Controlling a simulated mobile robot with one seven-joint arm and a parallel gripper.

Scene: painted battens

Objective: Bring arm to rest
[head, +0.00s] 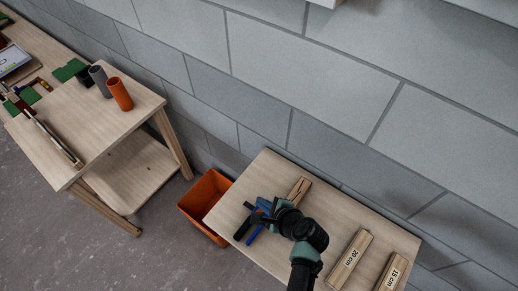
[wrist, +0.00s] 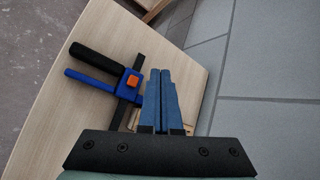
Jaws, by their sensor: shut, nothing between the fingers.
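My gripper (head: 264,204) is over the left part of the right-hand wooden table (head: 320,218) in the head view, with my arm reaching in from below. In the wrist view its two blue fingers (wrist: 160,74) are shut together, with nothing between them. A clamp (wrist: 98,67) with a black handle, a blue handle and an orange button lies beside the fingers on the left. In the head view the clamp (head: 246,229) is partly hidden by my gripper. I cannot tell whether the fingers touch it.
A short wooden piece (head: 299,188) lies behind my gripper. Battens marked 20 cm (head: 350,259) and 15 cm (head: 392,272) lie to the right. An orange bin (head: 204,204) stands left of this table. Another table (head: 90,125) holds an orange cylinder (head: 120,94). A block wall (head: 300,85) runs behind.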

